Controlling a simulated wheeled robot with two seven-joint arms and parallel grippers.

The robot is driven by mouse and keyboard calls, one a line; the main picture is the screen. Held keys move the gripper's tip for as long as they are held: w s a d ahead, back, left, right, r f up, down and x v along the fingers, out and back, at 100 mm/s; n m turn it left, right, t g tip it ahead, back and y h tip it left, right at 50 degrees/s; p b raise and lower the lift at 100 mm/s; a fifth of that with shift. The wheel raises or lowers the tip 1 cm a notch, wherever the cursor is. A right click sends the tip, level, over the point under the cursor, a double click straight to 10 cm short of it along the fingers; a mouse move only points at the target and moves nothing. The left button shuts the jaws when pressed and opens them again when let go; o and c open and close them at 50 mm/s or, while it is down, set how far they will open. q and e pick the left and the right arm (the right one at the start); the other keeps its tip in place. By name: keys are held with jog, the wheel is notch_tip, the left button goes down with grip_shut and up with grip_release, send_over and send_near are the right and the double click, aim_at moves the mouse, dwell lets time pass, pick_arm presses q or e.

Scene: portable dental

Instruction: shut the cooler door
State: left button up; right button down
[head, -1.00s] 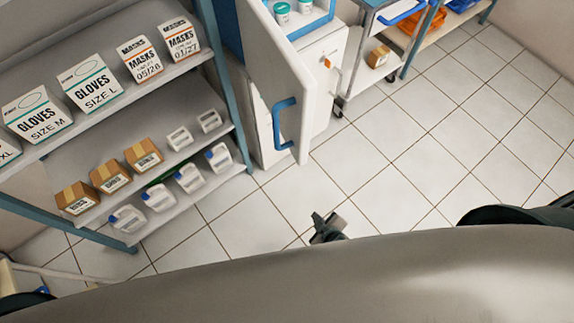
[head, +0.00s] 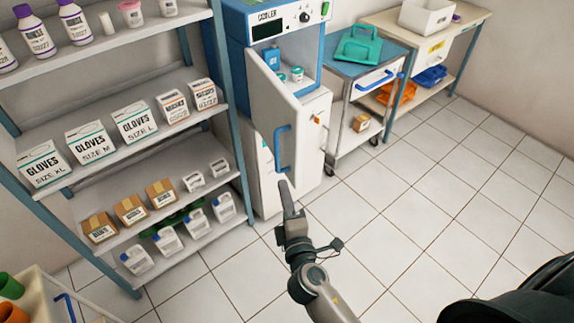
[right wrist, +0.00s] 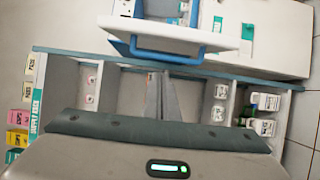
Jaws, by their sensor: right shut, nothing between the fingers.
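The cooler (head: 277,22) stands at the back, right of the shelf unit, with its blue-framed compartment exposed. Its white door (head: 271,95) stands open, sticking out toward me from the left side of the opening. The blue door handle (head: 283,148) is on the door's face; it also shows in the right wrist view (right wrist: 166,52). My right gripper (head: 286,186) is shut and empty, just below the handle in the picture, and appears apart from it. In the right wrist view the fingers (right wrist: 161,95) point toward the handle. My left gripper is out of view.
A shelf unit (head: 120,95) with gloves, masks, boxes and bottles stands close on the left. Jars (head: 297,74) sit inside the cooler. A cart (head: 340,69) with a teal tray is right of the cooler. The tiled floor (head: 430,190) at right is clear.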

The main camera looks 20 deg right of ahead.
aim_at(291, 158)
jog(key=w+p, duration=0.1)
jog(key=w, duration=0.2)
jog(key=w+d+p, duration=0.1)
jog(key=w, duration=0.3)
jog(key=w+p, duration=0.1)
jog(key=w, duration=0.2)
jog(key=shift+w+d, duration=0.15)
jog(key=shift+w, duration=0.1)
jog(key=d+p, duration=0.2)
jog(key=d, duration=0.2)
jog(key=shift+w+f, duration=0.1)
jog(key=shift+d, duration=0.1)
